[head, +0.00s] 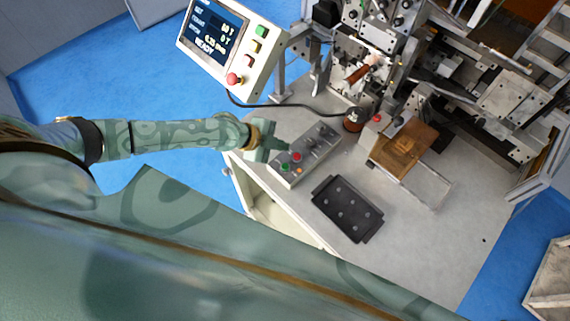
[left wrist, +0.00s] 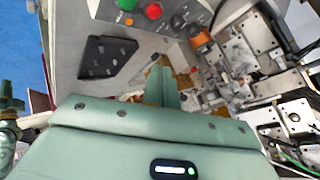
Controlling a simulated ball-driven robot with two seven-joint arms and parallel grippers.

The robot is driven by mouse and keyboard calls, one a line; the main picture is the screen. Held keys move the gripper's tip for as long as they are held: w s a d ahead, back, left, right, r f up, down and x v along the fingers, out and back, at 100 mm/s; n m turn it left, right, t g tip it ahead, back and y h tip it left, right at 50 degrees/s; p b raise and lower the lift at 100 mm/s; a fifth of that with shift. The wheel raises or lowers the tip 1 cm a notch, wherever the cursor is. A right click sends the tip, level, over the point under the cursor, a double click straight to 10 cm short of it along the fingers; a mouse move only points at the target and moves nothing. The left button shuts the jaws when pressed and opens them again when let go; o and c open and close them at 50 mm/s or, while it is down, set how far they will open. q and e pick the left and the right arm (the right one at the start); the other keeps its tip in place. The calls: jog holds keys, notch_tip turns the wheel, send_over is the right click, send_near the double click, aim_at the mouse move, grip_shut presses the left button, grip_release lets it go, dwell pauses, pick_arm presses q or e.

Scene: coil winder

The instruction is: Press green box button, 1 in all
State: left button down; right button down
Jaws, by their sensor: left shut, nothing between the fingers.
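The grey control box (head: 310,155) lies on the bench top, with a green button (head: 285,167), a red button (head: 297,157), a small orange button (head: 299,171) and dark switches. My left gripper (head: 284,146) is shut and empty, beside the box's left edge, close to the red and green buttons. I cannot tell its height above the box. In the left wrist view the shut fingers (left wrist: 163,86) point away from the camera, and the green button (left wrist: 126,4) is cut by the top edge, beside the red button (left wrist: 153,11).
A tilted screen panel (head: 222,42) with its own green button (head: 261,31) and red knob (head: 232,79) stands behind. A black tray (head: 347,208) lies in front of the box. The winder machine (head: 400,50) fills the back. The bench's front right is clear.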

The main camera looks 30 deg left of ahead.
pick_arm(q)
jog(key=b, duration=0.6)
send_over(285, 167)
jog(key=a, duration=0.1)
notch_tip(285, 167, down, 8)
jog(key=shift+s+r, duration=0.15)
jog(key=shift+f+b, duration=0.4)
jog(key=shift+b, duration=0.2)
jog(key=shift+f, duration=0.1)
dwell(0.8)
jog(key=shift+f+b, duration=0.3)
jog(key=shift+b, duration=0.25)
